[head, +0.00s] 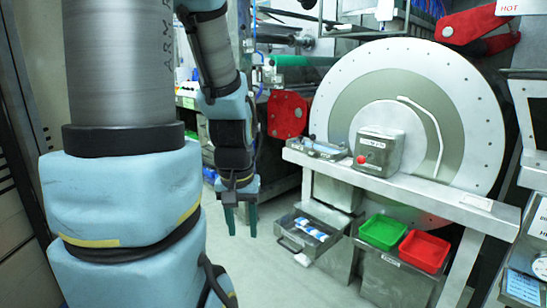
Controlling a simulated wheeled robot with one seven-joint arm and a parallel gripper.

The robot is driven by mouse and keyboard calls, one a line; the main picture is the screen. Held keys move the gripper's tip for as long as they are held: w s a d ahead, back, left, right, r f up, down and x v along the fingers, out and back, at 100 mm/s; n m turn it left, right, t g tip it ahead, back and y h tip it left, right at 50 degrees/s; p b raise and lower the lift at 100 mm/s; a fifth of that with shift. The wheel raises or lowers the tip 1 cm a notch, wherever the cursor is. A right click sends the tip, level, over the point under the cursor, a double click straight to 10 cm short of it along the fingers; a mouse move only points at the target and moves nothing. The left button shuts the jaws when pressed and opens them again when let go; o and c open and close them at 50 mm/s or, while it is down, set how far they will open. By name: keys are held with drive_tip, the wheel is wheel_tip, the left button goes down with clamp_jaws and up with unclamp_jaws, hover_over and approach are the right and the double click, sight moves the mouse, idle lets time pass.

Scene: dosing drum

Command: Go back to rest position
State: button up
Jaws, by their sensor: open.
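My gripper (241,222) hangs fingers-down left of the middle in the head view. Its two green-blue fingers are spread apart with nothing between them. It is to the left of an open metal drawer (300,243), apart from it and over the floor. A large white and grey drum disc (460,95) stands behind a metal bench at the right.
A grey bench (430,190) carries a box with a red button (378,150). Below it are a green tray (384,231) and a red tray (424,250). Small white-and-blue items lie in the drawer. The floor (255,280) in front is clear.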

wheel_tip(320, 180, up, 15)
drive_tip(key=p, duration=1.2)
drive_tip(key=shift+p, duration=0.3)
